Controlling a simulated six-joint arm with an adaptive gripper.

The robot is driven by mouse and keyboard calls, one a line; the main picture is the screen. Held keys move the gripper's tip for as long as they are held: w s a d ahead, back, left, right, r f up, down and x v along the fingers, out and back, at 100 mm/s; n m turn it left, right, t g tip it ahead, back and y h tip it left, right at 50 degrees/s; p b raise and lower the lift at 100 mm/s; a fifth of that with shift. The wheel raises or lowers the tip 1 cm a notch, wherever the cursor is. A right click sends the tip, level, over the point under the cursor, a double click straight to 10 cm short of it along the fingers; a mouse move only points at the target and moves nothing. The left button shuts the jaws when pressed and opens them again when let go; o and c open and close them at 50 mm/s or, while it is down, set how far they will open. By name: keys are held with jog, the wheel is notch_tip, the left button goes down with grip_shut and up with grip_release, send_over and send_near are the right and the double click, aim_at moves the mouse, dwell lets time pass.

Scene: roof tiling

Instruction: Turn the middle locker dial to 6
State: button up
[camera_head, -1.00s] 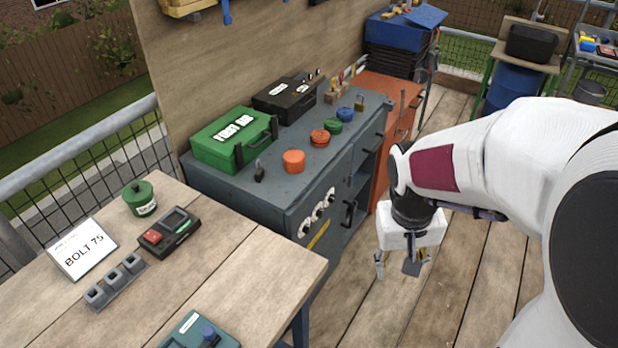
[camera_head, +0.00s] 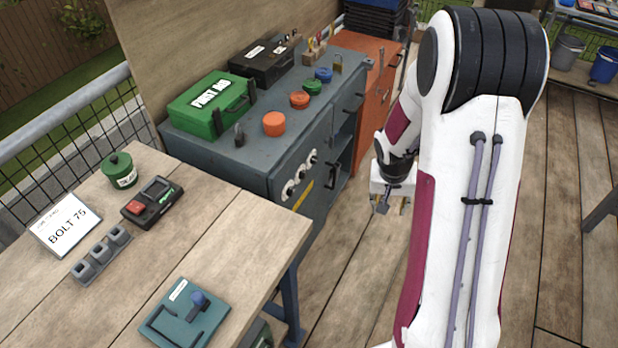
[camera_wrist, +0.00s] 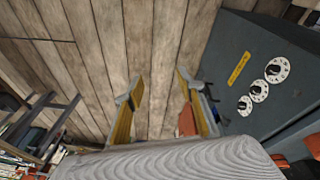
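Three round white dials with black knobs sit in a row on the grey locker's side. The middle dial (camera_head: 301,174) shows in the head view and also in the wrist view (camera_wrist: 260,91). The other two dials (camera_head: 289,189) (camera_head: 314,157) flank it. Their markings are too small to read. My gripper (camera_head: 389,206) is to the right of the dials, apart from the locker, over the wooden floor. In the wrist view its two fingers (camera_wrist: 160,92) stand apart with nothing between them.
The grey locker (camera_head: 225,155) carries a green first aid case (camera_head: 212,103), a black case (camera_head: 265,62) and several coloured round lids. A yellow strip (camera_wrist: 239,68) lies beside the dials. A wooden table (camera_head: 205,245) stands at the left. Open floor (camera_head: 355,270) lies before the locker.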

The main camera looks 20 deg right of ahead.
jog(key=w+d+f+m+t, duration=0.1)
jog(key=w+d+f+m, duration=0.1)
jog(key=w+f, duration=0.35)
jog(key=w+d+f+m+t, duration=0.1)
jog(key=w+f, duration=0.1)
jog(key=f, duration=0.6)
jog(key=m+t+y, duration=0.9)
jog(key=m+y, duration=0.1)
jog(key=m, duration=0.2)
send_near(305, 176)
jog(key=shift+w+a+f, duration=0.1)
jog(key=shift+w, duration=0.15)
jog(key=shift+w+a, duration=0.1)
jog(key=shift+x, duration=3.75)
